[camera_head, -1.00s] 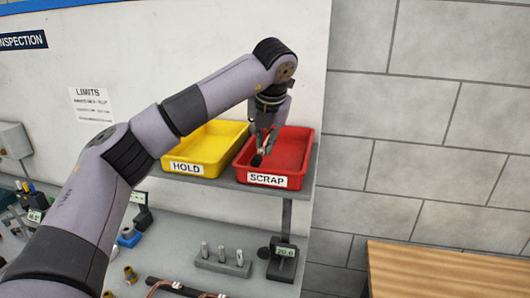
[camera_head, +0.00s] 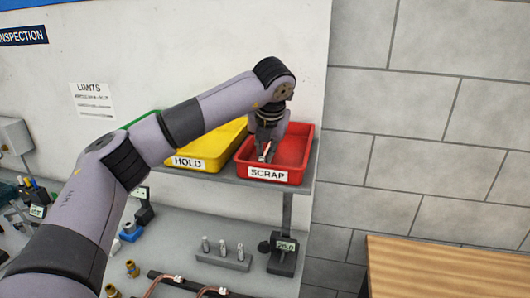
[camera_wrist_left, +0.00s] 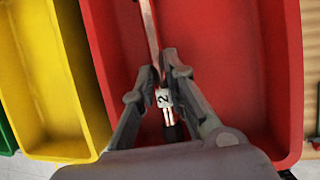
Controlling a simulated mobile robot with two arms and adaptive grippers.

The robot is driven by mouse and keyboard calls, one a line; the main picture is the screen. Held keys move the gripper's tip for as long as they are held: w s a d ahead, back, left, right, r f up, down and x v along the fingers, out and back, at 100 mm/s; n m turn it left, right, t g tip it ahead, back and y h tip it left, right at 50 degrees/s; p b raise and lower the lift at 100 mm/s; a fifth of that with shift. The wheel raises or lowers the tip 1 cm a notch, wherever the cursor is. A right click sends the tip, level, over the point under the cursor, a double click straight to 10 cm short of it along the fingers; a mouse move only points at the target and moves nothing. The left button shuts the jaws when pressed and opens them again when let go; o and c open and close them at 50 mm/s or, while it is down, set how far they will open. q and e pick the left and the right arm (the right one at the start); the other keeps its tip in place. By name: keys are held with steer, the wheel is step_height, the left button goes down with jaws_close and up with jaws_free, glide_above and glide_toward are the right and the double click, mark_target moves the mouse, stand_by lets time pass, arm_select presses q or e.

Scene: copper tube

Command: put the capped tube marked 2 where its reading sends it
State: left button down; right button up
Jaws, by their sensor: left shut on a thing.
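The capped copper tube marked 2 (camera_wrist_left: 165,98) shows in the left wrist view, with a white tag reading 2 and a dark cap at its lower end. My left gripper (camera_wrist_left: 161,78) is shut on it, with a finger on each side. In the head view my left gripper (camera_head: 264,157) points down inside the red SCRAP bin (camera_head: 296,150). The tube is mostly hidden there by the fingers. Whether it touches the bin floor I cannot tell. The yellow HOLD bin (camera_head: 222,148) stands to the left of the red one. My right gripper is not in view.
A green bin (camera_head: 138,119) is mostly behind my left arm. A LIMITS sheet (camera_head: 92,98) hangs on the wall; its small text is unreadable. Below the shelf stand a block with metal pins (camera_head: 223,259) and a gauge with a display (camera_head: 284,253). A wooden table (camera_head: 440,268) is at right.

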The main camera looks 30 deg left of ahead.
arm_select(q)
steer(key=c, duration=1.9)
jaws_free()
steer(key=shift+s+d+f, duration=0.15)
steer(key=shift+f, duration=0.7)
steer(key=shift+d, duration=0.1)
steer(key=shift+r+p, duration=0.6)
steer(key=shift+r, duration=0.35)
steer(key=b+v, duration=0.1)
steer(key=v, duration=0.1)
steer(key=b+v, duration=0.2)
steer(key=v, duration=0.1)
steer(key=shift+r, duration=0.45)
steer(key=shift+v, duration=2.85)
steer(key=shift+r, duration=0.1)
